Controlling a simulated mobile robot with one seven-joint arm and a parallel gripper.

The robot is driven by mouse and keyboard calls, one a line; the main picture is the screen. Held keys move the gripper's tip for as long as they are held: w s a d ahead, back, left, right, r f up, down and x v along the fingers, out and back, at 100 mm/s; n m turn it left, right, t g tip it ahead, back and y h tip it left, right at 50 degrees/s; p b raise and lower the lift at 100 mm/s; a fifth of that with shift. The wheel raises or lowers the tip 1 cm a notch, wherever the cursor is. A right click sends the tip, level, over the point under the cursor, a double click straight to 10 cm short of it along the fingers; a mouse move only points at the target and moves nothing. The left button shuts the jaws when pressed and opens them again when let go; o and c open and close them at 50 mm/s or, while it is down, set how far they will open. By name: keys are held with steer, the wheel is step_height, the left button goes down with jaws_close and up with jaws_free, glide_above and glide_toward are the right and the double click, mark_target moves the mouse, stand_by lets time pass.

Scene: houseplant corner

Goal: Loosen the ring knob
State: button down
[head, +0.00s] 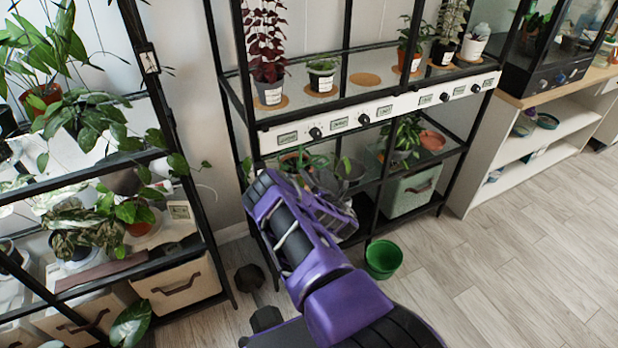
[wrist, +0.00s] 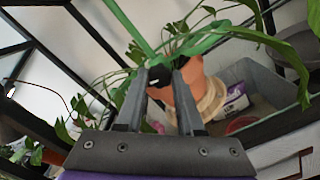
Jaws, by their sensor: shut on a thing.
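The ring knob (wrist: 158,75) is a small black piece with a white mark, in the middle of the wrist view. It sits by a thin green stake (wrist: 128,24) among leaves, in front of a terracotta pot (wrist: 187,97). My gripper (wrist: 160,83) is shut on the knob, one finger on each side; the fingers partly cover it. In the head view my arm reaches to the lower shelf of the middle rack, by a potted plant (head: 303,160). My own arm hides the fingertips and the knob there.
The rack's black posts and the white panel with dials (head: 370,115) stand close above my arm. A green pot (head: 383,258) stands on the floor. The floor at right is clear.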

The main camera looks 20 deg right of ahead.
steer(key=shift+n, duration=1.1)
steer(key=c, duration=0.5)
jaws_free()
steer(key=s, duration=0.5)
steer(key=s+p, duration=0.1)
steer(key=s, duration=0.5)
steer(key=s+p, duration=0.1)
steer(key=s, duration=0.5)
steer(key=shift+s+d, duration=0.25)
steer(key=shift+d, duration=0.05)
